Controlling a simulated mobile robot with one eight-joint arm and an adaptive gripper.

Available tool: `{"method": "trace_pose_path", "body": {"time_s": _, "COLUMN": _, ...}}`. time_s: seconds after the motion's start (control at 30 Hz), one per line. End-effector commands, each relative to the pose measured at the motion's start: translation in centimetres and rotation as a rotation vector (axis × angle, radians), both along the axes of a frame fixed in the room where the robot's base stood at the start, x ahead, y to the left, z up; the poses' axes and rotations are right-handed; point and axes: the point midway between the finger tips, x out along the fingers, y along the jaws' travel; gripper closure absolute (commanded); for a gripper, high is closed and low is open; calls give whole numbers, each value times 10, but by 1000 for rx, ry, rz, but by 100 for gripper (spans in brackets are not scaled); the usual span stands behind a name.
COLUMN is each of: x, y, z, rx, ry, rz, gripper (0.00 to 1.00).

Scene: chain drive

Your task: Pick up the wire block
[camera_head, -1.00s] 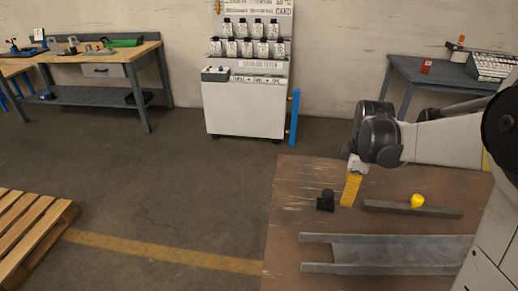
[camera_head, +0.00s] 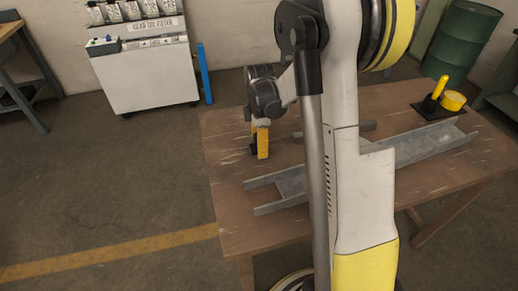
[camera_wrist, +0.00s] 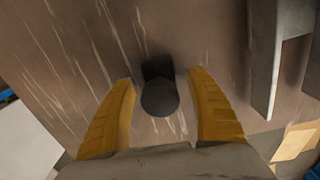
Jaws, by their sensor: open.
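The wire block seems to be a small black piece with a square base and a round upper part (camera_wrist: 159,97), standing on the brown table (camera_wrist: 75,60). In the wrist view it sits between the two yellow fingers of my gripper (camera_wrist: 161,78), with a gap on both sides. The fingers are apart, and the gripper is open and empty. In the head view my gripper (camera_head: 258,150) points down at the left part of the table, and its fingers mostly hide the black piece.
A grey metal channel (camera_head: 420,145) lies across the table, partly hidden by my arm. A grey bar (camera_wrist: 264,60) lies right of my gripper. A black plate (camera_head: 432,112) with yellow items is at the far right. A green barrel (camera_head: 465,45) stands behind.

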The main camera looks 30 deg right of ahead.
Motion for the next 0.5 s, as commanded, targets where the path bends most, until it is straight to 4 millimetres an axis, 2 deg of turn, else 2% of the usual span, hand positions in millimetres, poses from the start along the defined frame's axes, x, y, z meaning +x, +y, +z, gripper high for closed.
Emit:
{"method": "trace_pose_path", "body": {"time_s": 0.03, "x": 0, "y": 0, "z": -10, "rx": 0, "ry": 0, "rz": 0, "gripper": 35}}
{"method": "trace_pose_path", "body": {"time_s": 0.1, "x": 0, "y": 0, "z": -14, "rx": 0, "ry": 0, "rz": 0, "gripper": 35}}
{"method": "trace_pose_path", "body": {"time_s": 0.3, "x": 0, "y": 0, "z": -13, "rx": 0, "ry": 0, "rz": 0, "gripper": 35}}
{"method": "trace_pose_path", "body": {"time_s": 0.37, "x": 0, "y": 0, "z": -13, "rx": 0, "ry": 0, "rz": 0, "gripper": 52}}
{"method": "trace_pose_path", "body": {"time_s": 0.5, "x": 0, "y": 0, "z": -13, "rx": 0, "ry": 0, "rz": 0, "gripper": 95}}
